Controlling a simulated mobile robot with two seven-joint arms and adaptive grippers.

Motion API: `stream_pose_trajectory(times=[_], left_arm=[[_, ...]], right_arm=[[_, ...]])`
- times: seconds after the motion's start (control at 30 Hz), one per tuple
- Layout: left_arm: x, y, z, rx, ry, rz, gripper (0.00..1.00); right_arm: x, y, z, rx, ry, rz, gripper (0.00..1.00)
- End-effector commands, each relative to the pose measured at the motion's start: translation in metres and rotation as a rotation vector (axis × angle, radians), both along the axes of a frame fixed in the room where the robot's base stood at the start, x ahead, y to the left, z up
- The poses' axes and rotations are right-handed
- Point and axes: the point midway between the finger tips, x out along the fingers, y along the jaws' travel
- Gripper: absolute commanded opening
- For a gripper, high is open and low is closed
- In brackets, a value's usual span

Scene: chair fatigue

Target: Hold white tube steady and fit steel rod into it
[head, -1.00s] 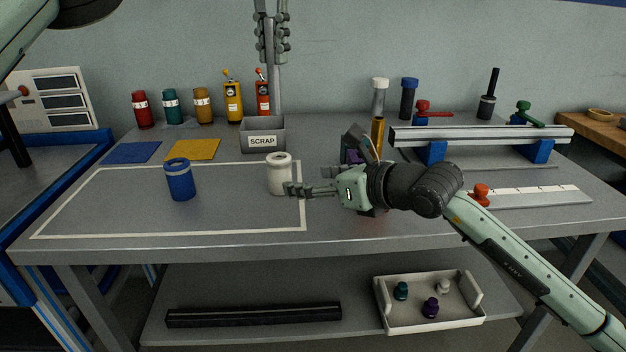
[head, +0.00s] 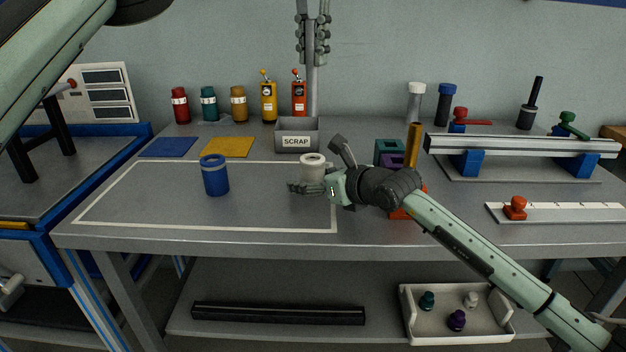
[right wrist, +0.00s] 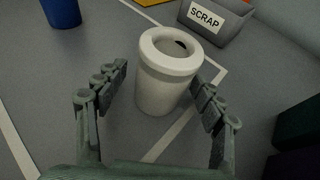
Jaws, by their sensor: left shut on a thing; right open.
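The white tube (head: 312,162) stands upright on the grey table, at the right side of the white-outlined area. In the right wrist view the white tube (right wrist: 165,80) shows its open top, with a dark hole. My right gripper (head: 300,188) is open, with one finger on either side of the tube; whether either touches it I cannot tell. The right gripper's fingers (right wrist: 158,95) show in the right wrist view too. My left gripper (head: 313,38) points down at the top of the head view, shut on the upright steel rod (head: 312,90). The rod's lower end shows near the scrap bin's rim.
A blue cup-like tube (head: 215,178) stands left of the white tube. The scrap bin (head: 297,140) is behind it, with several bottles further back. Coloured blocks (head: 388,150) and a rail fixture (head: 520,146) lie to the right. The outlined area's front left is clear.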

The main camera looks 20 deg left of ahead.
Motion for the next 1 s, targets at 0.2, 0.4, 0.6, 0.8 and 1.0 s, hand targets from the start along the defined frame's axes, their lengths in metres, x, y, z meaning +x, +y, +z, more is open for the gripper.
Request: stream_pose_trajectory(times=[0.2, 0.4, 0.6, 0.8, 1.0], left_arm=[[0.0, -0.0001, 0.0005, 0.0, -0.001, 0.0, 0.0], [0.0, -0.0001, 0.0005, 0.0, -0.001, 0.0, 0.0], [0.0, -0.0001, 0.0005, 0.0, -0.001, 0.0, 0.0], [0.0, -0.0001, 0.0005, 0.0, -0.001, 0.0, 0.0], [0.0, -0.0001, 0.0005, 0.0, -0.001, 0.0, 0.0]], right_arm=[[0.0, 0.0002, -0.0001, 0.0, 0.0, 0.0, 0.69], [0.0, 0.0001, 0.0, 0.0, 0.0, 0.0, 0.44], [-0.0001, 0.0, -0.0001, 0.0, 0.0, 0.0, 0.19], [-0.0001, 0.0, -0.0002, 0.001, 0.001, 0.0, 0.13], [-0.0001, 0.0, -0.0002, 0.001, 0.001, 0.0, 0.13]])
